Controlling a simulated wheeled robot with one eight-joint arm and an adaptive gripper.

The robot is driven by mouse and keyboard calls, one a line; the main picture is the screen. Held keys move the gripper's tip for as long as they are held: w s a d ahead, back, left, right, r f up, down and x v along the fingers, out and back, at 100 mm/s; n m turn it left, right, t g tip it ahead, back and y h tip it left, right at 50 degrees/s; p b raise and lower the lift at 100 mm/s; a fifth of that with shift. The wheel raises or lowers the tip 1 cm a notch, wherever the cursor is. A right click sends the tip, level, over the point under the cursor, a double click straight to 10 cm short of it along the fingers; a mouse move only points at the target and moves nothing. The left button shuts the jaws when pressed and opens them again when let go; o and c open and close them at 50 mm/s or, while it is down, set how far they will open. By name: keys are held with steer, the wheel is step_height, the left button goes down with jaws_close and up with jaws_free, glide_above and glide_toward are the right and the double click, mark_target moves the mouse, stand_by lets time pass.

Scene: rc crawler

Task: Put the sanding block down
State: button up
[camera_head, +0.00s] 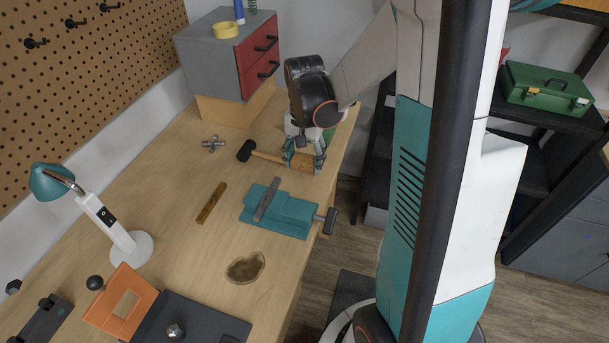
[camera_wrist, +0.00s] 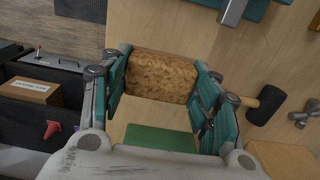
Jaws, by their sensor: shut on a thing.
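The sanding block is a brown, cork-like speckled block (camera_wrist: 160,76); it also shows in the head view (camera_head: 302,160). My gripper (camera_head: 304,158) is shut on it, with a teal finger pad on each side of the block in the wrist view. The block is at or just above the wooden workbench (camera_head: 180,255), near its right edge; I cannot tell whether it touches the top. My wrist hides part of the bench behind it.
A black-headed mallet (camera_head: 245,151) lies just left of my gripper. A teal vise (camera_head: 285,219) is in front. A green flat thing (camera_wrist: 160,138) lies close by. A grey drawer unit (camera_head: 210,65) stands behind.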

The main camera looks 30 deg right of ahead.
mark_target(304, 180)
steer(key=shift+f+b, duration=0.75)
steer(key=shift+f, duration=1.7)
steer(key=shift+f, duration=0.15)
steer(key=o, duration=1)
step_height(304, 180, up, 12)
steer(key=p, duration=0.4)
